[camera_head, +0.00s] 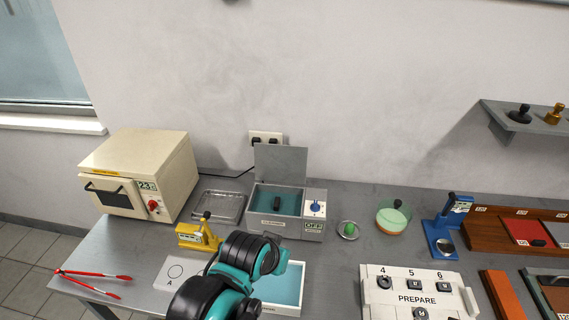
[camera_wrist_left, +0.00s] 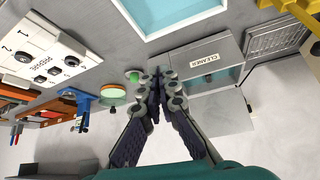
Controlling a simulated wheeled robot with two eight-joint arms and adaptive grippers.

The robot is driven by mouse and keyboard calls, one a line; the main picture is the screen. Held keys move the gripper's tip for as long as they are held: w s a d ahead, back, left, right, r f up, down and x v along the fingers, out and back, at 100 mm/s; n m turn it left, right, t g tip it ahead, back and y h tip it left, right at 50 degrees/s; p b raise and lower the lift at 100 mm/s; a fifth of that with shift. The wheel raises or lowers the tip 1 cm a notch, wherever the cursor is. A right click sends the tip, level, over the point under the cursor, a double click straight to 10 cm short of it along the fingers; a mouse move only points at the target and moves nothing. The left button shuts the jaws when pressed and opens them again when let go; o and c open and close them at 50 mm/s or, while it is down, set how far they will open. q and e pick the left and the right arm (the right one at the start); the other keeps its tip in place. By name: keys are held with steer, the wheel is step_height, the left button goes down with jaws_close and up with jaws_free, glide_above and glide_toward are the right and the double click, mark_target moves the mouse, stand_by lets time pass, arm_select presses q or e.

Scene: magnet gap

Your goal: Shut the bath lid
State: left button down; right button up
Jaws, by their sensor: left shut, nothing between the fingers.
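The bath (camera_head: 268,226) is a grey box with teal inside and a small dark item in it. Its grey lid (camera_head: 281,164) stands up open at the back edge, near the wall. A blue knob and a panel reading "OFF" are at its right. The bath's front, labelled "CLEANER" (camera_wrist_left: 212,76), shows in the left wrist view. My left gripper (camera_wrist_left: 157,82) is shut and empty, its fingertips appearing beside the bath there. In the head view my left arm is in front of the bath, and its fingers are hidden. My right gripper is not in view.
A teal-lined tray (camera_head: 297,306) lies in front of the bath. A yellow stand (camera_head: 199,237) and a wire-like metal tray (camera_head: 218,206) are at its left. A green ball on a dish (camera_head: 348,230) and a round container (camera_head: 392,219) are at its right.

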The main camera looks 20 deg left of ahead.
arm_select(q)
steer(key=w+a+r+p, duration=0.2)
steer(key=w+r+p, duration=0.2)
steer(key=w+r, duration=0.65)
step_height(320, 180, up, 7)
steer(key=n+g+p, duration=0.2)
steer(key=p, duration=0.9)
glide_above(281, 161)
steer(key=d, duration=0.4)
steer(key=w+a+f+p, duration=0.4)
steer(key=w+a, duration=0.1)
steer(key=w, duration=0.1)
step_height(281, 161, down, 9)
steer(key=shift+s+f+n+g+y+p, duration=0.2)
steer(key=shift+n+g+y+p, duration=0.1)
steer(key=shift+g+y+p, duration=0.15)
